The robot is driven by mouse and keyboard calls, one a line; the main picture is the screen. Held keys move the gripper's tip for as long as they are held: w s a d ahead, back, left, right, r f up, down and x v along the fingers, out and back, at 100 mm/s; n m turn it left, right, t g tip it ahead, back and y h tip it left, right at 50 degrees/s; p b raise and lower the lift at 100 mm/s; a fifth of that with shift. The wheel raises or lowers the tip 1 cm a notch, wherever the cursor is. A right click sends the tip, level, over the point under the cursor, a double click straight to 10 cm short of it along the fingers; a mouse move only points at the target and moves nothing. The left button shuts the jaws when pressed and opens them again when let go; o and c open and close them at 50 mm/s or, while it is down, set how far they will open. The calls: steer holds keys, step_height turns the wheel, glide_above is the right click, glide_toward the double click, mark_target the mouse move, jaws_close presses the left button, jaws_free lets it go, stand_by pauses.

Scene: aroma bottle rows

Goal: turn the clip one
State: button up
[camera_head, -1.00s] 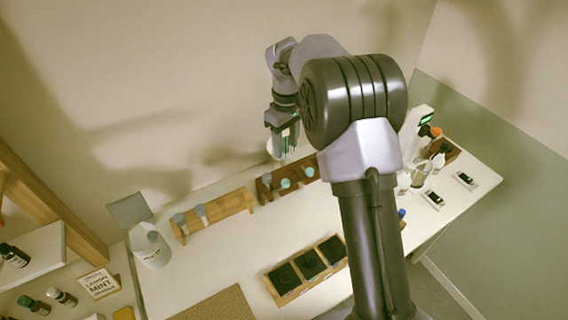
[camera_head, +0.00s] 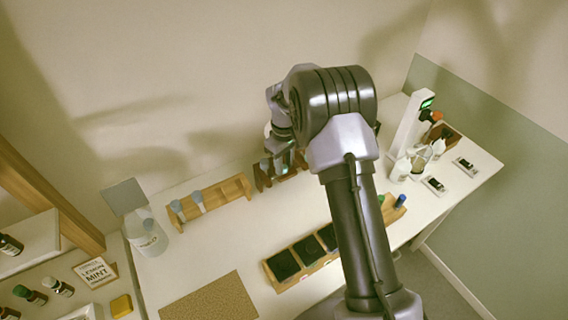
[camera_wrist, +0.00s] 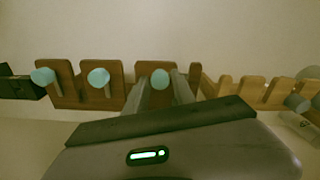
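A dark brown wooden rack (camera_wrist: 115,98) in the wrist view has upright slotted plates with three pale-blue round-ended pieces. These are a left piece (camera_wrist: 43,76), a middle piece (camera_wrist: 98,77) and a right piece (camera_wrist: 160,78). I cannot tell which one is the clip. My gripper (camera_wrist: 160,88) is open, with one finger on each side of the right piece; contact is not visible. In the head view my gripper (camera_head: 281,166) is low at the dark rack (camera_head: 263,179), and my arm hides much of that rack.
A lighter wooden rack (camera_head: 231,190) with two blue-grey-topped pieces stands just left of the dark rack. A tray with black squares (camera_head: 283,265) lies in front. A tall white device (camera_head: 410,125) stands right. The table between racks and tray is clear.

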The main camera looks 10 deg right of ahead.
jaws_close()
steer(key=m+b, duration=0.1)
steer(key=m, duration=0.3)
steer(key=m+b, duration=0.1)
steer(key=m, duration=0.2)
steer(key=shift+m, duration=0.4)
steer(key=m+b, duration=0.2)
steer(key=m, duration=0.3)
steer(key=shift+w+m+b, duration=0.1)
steer(key=shift+m+b, duration=0.65)
steer(key=shift+m, duration=1.75)
steer(key=shift+r, duration=0.1)
